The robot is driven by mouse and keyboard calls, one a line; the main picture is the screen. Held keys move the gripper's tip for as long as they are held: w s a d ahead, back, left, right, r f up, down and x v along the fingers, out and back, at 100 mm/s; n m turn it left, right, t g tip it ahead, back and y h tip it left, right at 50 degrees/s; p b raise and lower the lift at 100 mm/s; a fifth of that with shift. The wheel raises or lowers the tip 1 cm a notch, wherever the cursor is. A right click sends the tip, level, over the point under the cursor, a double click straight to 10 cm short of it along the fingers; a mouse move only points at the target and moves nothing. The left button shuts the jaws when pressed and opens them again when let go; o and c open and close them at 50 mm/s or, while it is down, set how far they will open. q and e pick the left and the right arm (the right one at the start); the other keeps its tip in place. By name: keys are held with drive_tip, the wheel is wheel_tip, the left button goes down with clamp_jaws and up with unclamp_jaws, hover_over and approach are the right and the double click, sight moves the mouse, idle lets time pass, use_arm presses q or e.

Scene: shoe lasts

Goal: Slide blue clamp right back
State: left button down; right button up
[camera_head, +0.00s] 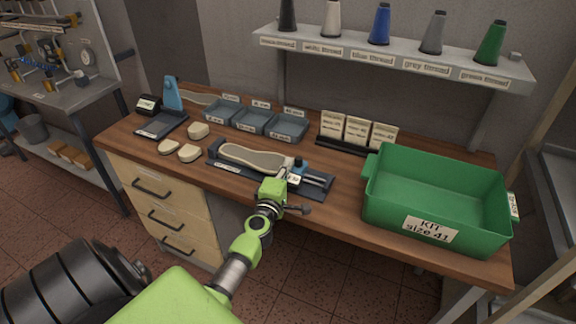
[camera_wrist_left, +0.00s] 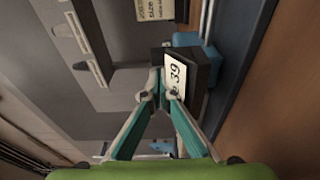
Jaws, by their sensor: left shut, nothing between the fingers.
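The blue clamp (camera_head: 298,164) sits on the dark sizing device (camera_head: 318,189) at the middle of the bench, by the right end of a beige shoe last (camera_head: 252,158). My left gripper (camera_head: 293,179) is at the near side of the clamp, partly in front of it. In the left wrist view its fingers (camera_wrist_left: 159,88) come together, shut and empty, close to a dark block with a label (camera_wrist_left: 180,76) reading 39. Blue parts of the clamp (camera_wrist_left: 187,38) show behind that block. I cannot tell whether the fingertips touch it. My right gripper is not in view.
A green bin (camera_head: 385,205) labelled KIT size 41 stands right of the device. Blue-grey trays (camera_head: 250,121) and upright cards (camera_head: 357,130) stand behind it. Several loose beige pieces (camera_head: 189,153) lie to its left. A shelf with thread cones (camera_head: 381,24) is above.

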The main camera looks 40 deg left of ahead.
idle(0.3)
use_arm(q)
drive_tip(key=d, duration=0.2)
drive_tip(key=w+d, duration=0.1)
drive_tip(key=d, duration=0.1)
drive_tip(key=d+p, duration=0.1)
drive_tip(key=d, duration=0.2)
drive_tip(key=shift+w, duration=0.4)
drive_tip(key=shift+a, duration=0.1)
